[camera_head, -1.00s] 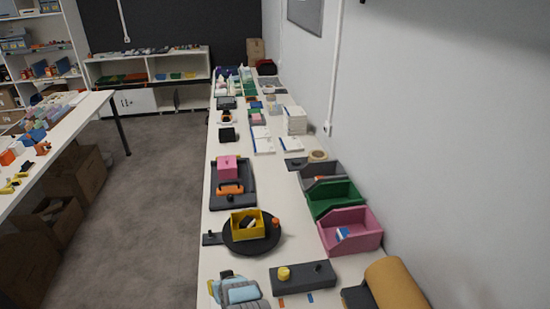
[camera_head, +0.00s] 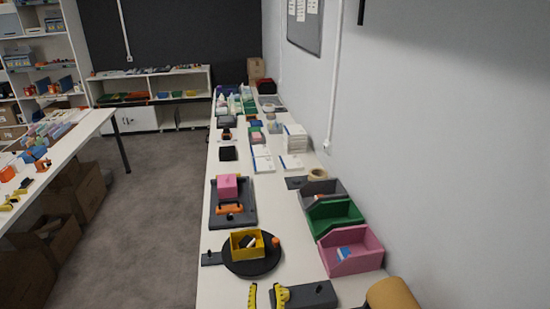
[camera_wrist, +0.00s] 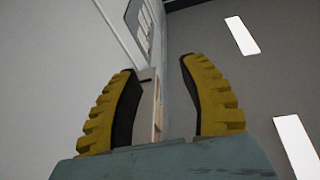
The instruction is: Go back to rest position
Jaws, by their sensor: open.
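My gripper (camera_head: 267,295) shows at the bottom edge of the head view as two yellow ridged fingers, over the near part of the long white table. In the wrist view my gripper (camera_wrist: 158,78) is open, its fingers wide apart with nothing between them. That view looks past the fingers at a pale wall, a wall board and ceiling lights.
A dark grey plate (camera_head: 318,294) lies beside the fingers. A yellow bin (camera_head: 235,248) stands on a black turntable (camera_head: 252,267) beyond them. Pink (camera_head: 372,261), green (camera_head: 320,228) and grey bins line the wall side. The aisle floor (camera_head: 160,220) is clear.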

